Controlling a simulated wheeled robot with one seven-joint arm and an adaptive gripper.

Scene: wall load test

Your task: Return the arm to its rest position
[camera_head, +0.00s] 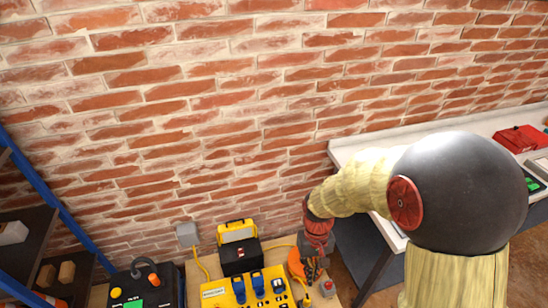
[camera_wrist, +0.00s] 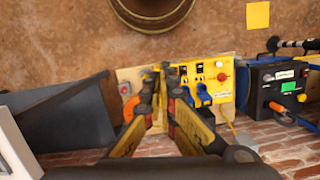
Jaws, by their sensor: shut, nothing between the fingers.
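My arm crosses the right half of the head view, with wrapped yellowish links and a dark rounded joint. It reaches down and left to my gripper (camera_head: 314,272), which is small and dark there and hangs over the right part of a wooden board. In the wrist view my gripper (camera_wrist: 158,72) shows two yellow and dark fingers that come together at their tips, with nothing held. The fingertips appear in front of the board, between a grey box with a red button (camera_wrist: 125,88) and a yellow panel with blue switches (camera_wrist: 203,82). I cannot tell their height above it.
The yellow panel (camera_head: 248,290) and a yellow-black case (camera_head: 238,246) stand left of my gripper. The red button (camera_head: 327,288) is close at its right. A light worktop (camera_head: 350,146) runs behind my arm. A blue-framed shelf (camera_head: 45,188) is at far left, before a brick wall.

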